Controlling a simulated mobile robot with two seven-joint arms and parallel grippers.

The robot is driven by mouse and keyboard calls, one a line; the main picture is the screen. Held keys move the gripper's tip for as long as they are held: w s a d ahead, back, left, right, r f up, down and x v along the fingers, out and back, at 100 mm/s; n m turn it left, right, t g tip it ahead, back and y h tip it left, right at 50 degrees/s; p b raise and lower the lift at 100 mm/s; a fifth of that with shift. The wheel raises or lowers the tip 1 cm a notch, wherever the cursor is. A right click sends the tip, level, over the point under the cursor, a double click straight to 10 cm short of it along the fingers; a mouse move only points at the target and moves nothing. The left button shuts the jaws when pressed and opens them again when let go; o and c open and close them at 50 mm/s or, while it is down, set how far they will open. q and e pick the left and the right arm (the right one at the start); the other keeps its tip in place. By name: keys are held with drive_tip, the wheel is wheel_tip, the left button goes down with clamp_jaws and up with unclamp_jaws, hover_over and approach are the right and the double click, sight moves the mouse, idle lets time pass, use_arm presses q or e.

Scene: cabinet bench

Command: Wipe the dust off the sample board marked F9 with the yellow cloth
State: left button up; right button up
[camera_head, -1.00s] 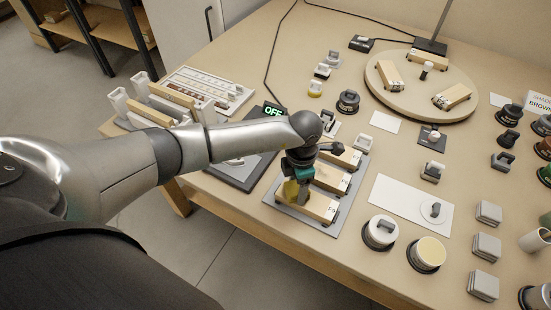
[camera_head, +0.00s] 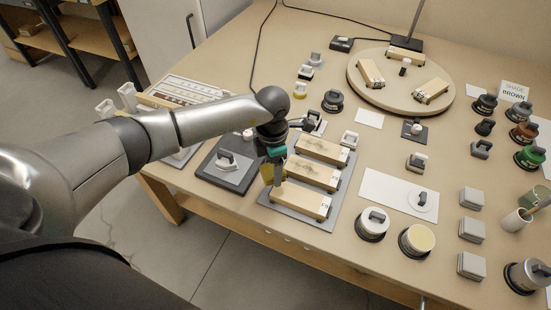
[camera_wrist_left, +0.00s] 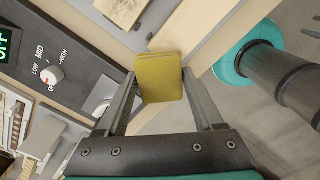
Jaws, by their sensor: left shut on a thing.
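My left gripper (camera_head: 273,180) is shut on the folded yellow cloth (camera_head: 266,174), at the left end of the nearest of three wooden sample boards. In the left wrist view the cloth (camera_wrist_left: 160,78) sits between the fingertips (camera_wrist_left: 158,82). The nearest board (camera_head: 303,200) has a small dark mark at its right end, perhaps F9, too small to read surely. The middle board (camera_head: 313,172) and far board (camera_head: 323,149) show dark smudges; the nearest looks plainer where visible. I cannot tell whether the cloth touches the board. My right gripper is not in view.
The boards lie on a grey tray (camera_head: 333,218) near the bench's front edge. A dark hotplate (camera_head: 222,166) stands to its left. A white card (camera_head: 385,187), a white-lidded pot (camera_head: 373,224) and a cream-topped pot (camera_head: 417,241) stand to the right. A round turntable (camera_head: 372,98) is behind.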

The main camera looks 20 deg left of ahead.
use_arm(q)
drive_tip(key=shift+r+p, duration=0.8)
drive_tip(key=shift+r, duration=0.9)
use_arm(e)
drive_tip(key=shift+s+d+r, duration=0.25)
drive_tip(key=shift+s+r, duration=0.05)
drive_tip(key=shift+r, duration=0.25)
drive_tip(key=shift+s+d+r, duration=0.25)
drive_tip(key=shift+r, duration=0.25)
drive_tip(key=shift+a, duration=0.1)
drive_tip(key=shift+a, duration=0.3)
